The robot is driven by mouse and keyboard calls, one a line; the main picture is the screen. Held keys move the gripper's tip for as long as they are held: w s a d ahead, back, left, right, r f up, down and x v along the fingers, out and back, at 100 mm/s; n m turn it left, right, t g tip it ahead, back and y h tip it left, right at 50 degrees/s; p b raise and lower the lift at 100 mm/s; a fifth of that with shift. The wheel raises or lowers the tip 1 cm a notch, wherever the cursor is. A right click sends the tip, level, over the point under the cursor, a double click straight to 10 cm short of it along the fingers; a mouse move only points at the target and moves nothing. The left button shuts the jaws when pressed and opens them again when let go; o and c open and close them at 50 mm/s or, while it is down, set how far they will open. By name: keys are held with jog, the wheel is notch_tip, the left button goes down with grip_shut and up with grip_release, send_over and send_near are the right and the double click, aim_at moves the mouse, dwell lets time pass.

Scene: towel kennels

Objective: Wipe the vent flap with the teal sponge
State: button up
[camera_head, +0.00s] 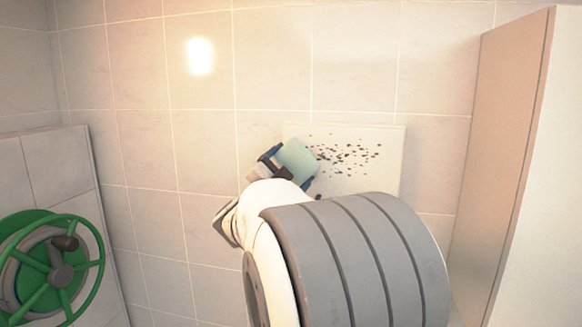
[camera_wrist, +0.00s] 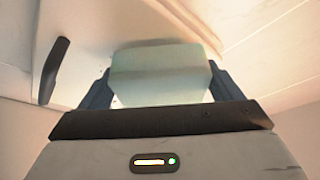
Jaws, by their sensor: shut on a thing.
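The vent flap (camera_head: 388,148) is a pale flat panel on the tiled wall, with many dark specks across its middle and upper part. My arm hides its lower left part. My gripper (camera_head: 297,165) is at the left side of the flap, shut on the teal sponge (camera_head: 298,157). In the wrist view the pale teal sponge (camera_wrist: 160,75) sits between the two fingers of my gripper (camera_wrist: 158,88). The specks begin just right of the sponge. I cannot tell whether the sponge touches the flap. A dark handle (camera_wrist: 54,70) shows at left in the wrist view.
A green hose reel or wheel (camera_head: 60,268) is at the lower left, on a low tiled wall (camera_head: 60,165). A tall brown-faced partition (camera_head: 500,150) stands at the right. The tiled wall above the flap is clear.

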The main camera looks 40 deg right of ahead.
jog(key=shift+w+d, duration=0.6)
jog(key=shift+d, duration=0.1)
dwell(0.7)
